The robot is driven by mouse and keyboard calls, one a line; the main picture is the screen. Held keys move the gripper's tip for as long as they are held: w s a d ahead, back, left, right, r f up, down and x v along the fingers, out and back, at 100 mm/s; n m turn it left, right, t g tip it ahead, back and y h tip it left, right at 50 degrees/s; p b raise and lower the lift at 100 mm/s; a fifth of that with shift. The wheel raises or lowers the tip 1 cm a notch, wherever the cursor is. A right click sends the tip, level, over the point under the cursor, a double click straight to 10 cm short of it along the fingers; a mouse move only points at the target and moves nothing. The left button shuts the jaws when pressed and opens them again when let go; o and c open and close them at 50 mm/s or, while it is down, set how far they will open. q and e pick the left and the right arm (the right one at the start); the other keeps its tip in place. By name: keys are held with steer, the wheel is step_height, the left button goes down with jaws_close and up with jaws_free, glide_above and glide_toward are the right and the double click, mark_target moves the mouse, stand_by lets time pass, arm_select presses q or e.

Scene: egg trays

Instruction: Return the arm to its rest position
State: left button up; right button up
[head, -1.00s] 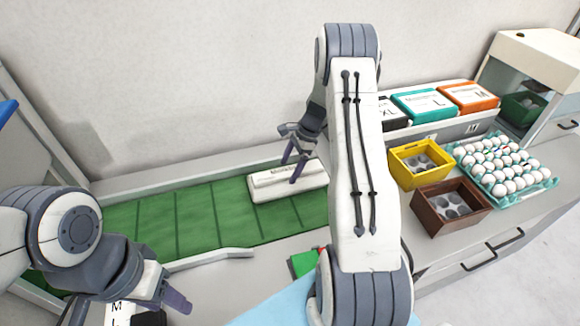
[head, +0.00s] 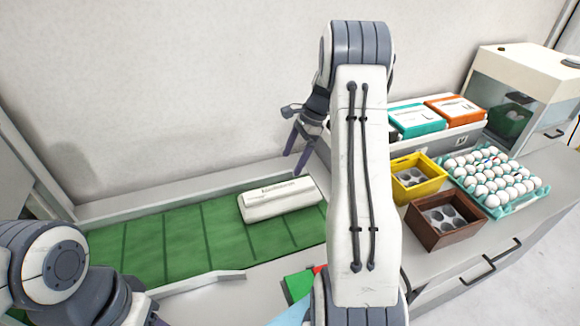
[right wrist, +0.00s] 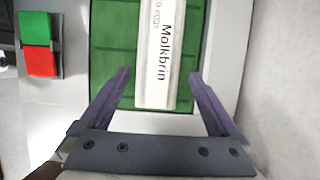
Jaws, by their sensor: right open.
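My right arm rises through the middle of the head view and hides part of the bench. My right gripper (head: 295,165) is open and empty, raised just behind the white egg carton (head: 283,202). In the right wrist view the open fingers (right wrist: 159,75) stand apart with the carton (right wrist: 157,50) beyond and between them. The closed carton lies on the green conveyor belt (head: 150,240). My left arm is at the lower left of the head view. Its gripper (head: 150,312) is cut off by the bottom edge, so its jaws cannot be judged.
Right of my arm stand a yellow box (head: 428,168), a brown box (head: 447,236) and a teal tray of eggs (head: 543,192). Behind are teal (head: 418,120) and orange (head: 455,110) cartons and a glass-fronted cabinet (head: 520,65). Red and green buttons (right wrist: 40,62) lie beside the belt.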

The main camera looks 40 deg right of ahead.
stand_by(0.4)
steer(key=s+a+r+n+g+h, duration=0.15)
steer(key=a+n, duration=0.25)
steer(key=a, duration=0.4)
steer(key=s+a+r+n, duration=0.3)
steer(key=a+n, duration=0.1)
steer(key=a, duration=0.4)
steer(key=s+a+r+n, duration=0.2)
steer(key=a+r+n, duration=0.15)
steer(key=a, duration=0.55)
steer(key=s+a+n+h, duration=0.1)
steer(key=s+a+n, duration=0.3)
steer(key=s+n, duration=0.4)
steer(key=s+a+n, duration=0.5)
steer(key=s+n, duration=0.4)
steer(key=s, duration=0.4)
steer(key=shift+s+a+f+h, duration=0.2)
steer(key=shift+s+f+h, duration=0.05)
steer(key=shift+h, duration=0.1)
